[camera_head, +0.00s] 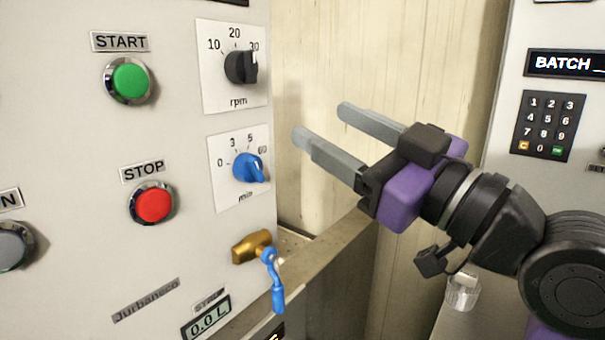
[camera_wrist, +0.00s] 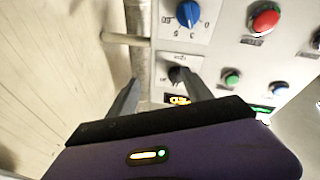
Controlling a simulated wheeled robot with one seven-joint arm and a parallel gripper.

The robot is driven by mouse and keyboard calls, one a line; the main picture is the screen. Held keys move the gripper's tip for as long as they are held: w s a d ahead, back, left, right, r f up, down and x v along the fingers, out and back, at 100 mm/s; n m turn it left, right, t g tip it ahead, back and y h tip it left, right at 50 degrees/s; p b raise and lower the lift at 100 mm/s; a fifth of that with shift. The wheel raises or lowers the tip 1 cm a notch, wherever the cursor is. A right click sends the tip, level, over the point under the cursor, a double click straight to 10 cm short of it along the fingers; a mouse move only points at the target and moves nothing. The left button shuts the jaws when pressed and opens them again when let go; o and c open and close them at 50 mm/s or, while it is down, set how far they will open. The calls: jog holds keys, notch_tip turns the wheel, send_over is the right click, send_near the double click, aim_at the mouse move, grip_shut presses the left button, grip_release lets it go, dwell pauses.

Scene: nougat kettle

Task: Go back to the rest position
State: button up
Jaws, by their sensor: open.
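My gripper (camera_head: 320,122) is purple and black with two long grey fingers. In the head view it is in mid-air right of the control panel (camera_head: 185,85), pointing left toward the panel's right edge. Its fingers are spread apart with nothing between them. In the wrist view the open fingers of my gripper (camera_wrist: 162,95) flank the black rpm knob (camera_wrist: 178,74), which lies beyond them. In the head view the gripper is apart from the black rpm knob (camera_head: 241,67) and the blue min knob (camera_head: 249,168).
The panel carries a green START button (camera_head: 131,81), a red STOP button (camera_head: 153,203) and a brass valve with a blue lever (camera_head: 274,280). A keypad cabinet (camera_head: 548,125) stands at the right. A metal ledge (camera_head: 340,245) runs below my gripper, with a pale wall behind.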

jog(key=s+d+f+m+t+h+p, duration=0.1)
jog(key=s+d+f+m+t+h, duration=0.25)
jog(key=d+f+m+h, duration=0.45)
jog(key=s+d+f+m+t+h+p, duration=0.15)
jog(key=d+f+m+t+h, duration=0.4)
jog(key=f, duration=0.55)
jog(key=s+f+g+p, duration=0.1)
jog(key=s+f+g, duration=0.2)
jog(key=s+f, duration=0.3)
jog(key=s+d+f+n+g+p, duration=0.1)
jog(key=s+f+g, duration=0.2)
jog(key=s, duration=1.2)
jog(key=s+d+f+g+h+p, duration=0.1)
jog(key=s+f+g, duration=0.2)
jog(key=s+f, duration=0.6)
jog(key=shift+s+d+f, duration=0.25)
jog(key=shift+s+f, duration=0.1)
jog(key=shift+s, duration=0.35)
